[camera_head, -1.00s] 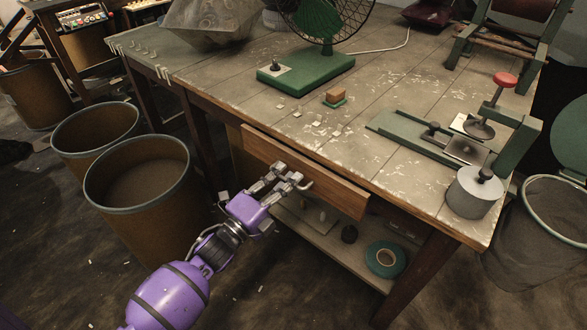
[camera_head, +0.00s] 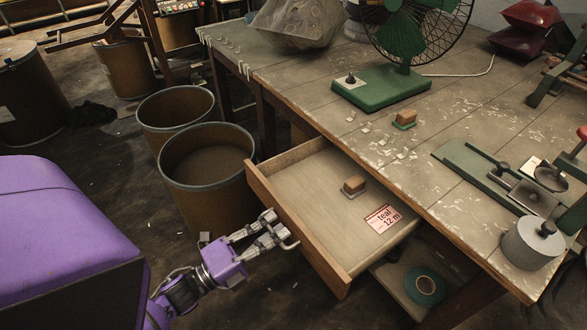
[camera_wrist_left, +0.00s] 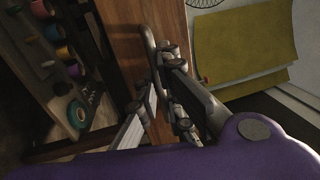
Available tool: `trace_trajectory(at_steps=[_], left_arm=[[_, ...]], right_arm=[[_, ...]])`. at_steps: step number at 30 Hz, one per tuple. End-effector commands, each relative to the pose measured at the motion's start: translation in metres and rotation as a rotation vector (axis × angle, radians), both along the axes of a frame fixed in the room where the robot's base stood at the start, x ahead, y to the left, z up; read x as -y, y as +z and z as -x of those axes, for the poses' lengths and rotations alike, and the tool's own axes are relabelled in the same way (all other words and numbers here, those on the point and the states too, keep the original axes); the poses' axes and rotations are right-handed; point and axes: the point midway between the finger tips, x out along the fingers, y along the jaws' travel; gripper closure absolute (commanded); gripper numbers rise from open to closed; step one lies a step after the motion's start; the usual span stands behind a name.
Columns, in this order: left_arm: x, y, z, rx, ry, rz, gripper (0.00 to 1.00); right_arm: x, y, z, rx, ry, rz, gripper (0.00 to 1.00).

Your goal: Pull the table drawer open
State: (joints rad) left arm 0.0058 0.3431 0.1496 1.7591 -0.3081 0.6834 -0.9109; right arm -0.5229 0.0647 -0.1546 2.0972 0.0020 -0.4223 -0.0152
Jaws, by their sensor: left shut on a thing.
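The wooden table drawer (camera_head: 340,200) stands well out from under the worn table top (camera_head: 440,130). Its brown front panel also shows in the left wrist view (camera_wrist_left: 116,30). The fingers hide part of the handle in the head view. My right gripper is not in view.
Two brown bins (camera_head: 207,170) stand left of the drawer, close to its left front corner. A green fan (camera_head: 400,60) and a green press tool (camera_head: 500,180) stand on the table. A teal tape roll (camera_head: 425,286) lies on the shelf below.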

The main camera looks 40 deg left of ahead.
Motion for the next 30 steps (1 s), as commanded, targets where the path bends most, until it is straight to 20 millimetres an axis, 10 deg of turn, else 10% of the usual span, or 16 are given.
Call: trace_trajectory(at_steps=[30], left_arm=[[-0.006, -0.003, 0.016, -0.003, 0.002, 0.0, 0.85]], right_arm=[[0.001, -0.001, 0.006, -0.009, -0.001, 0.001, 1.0]])
